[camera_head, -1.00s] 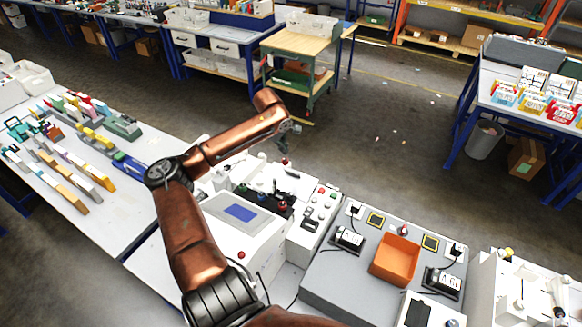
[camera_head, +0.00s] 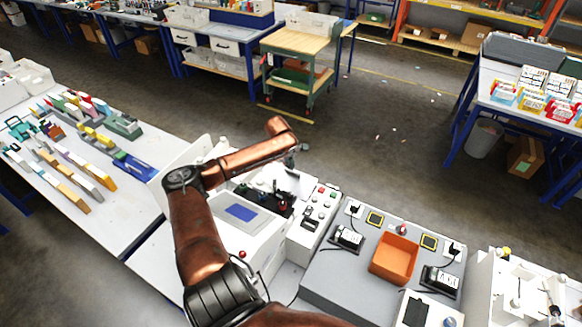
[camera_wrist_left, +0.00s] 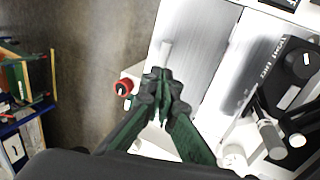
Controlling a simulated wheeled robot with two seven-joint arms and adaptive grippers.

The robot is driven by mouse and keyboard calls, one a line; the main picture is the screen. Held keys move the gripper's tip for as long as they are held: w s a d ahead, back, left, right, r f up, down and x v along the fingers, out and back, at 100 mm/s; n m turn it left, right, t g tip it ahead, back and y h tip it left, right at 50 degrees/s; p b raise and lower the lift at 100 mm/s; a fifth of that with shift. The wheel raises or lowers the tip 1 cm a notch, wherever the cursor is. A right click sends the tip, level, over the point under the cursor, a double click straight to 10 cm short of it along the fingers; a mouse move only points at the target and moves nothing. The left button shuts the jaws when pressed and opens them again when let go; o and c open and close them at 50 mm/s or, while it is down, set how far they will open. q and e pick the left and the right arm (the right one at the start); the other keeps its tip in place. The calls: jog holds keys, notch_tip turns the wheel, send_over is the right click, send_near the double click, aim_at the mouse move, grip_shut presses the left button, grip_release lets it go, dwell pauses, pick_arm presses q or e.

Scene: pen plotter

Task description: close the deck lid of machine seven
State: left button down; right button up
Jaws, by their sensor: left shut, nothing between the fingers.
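A white machine (camera_head: 262,232) with a sunken bay and a blue rectangle (camera_head: 240,212) stands on the bench beneath my left arm. I cannot read a number on it. A raised white panel (camera_head: 168,180), possibly its deck lid, shows at its left edge, partly hidden by my arm. My left gripper (camera_head: 291,160) is beyond the dark parts at the machine's back, mostly hidden by its wrist. In the left wrist view the green fingers (camera_wrist_left: 163,118) are shut and empty, over or beside pale grey plates (camera_wrist_left: 190,65). Contact cannot be told. The right gripper is not seen.
A red knob (camera_wrist_left: 123,87) is left of the fingers, and black knobs (camera_wrist_left: 302,62) are at right. A button panel (camera_head: 318,212) and a grey board with an orange tray (camera_head: 396,258) stand to the right. Coloured blocks (camera_head: 75,145) lie left. Open floor is behind.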

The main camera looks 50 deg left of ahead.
aim_at(289, 179)
pick_arm(q)
jog(key=shift+x, duration=1.2)
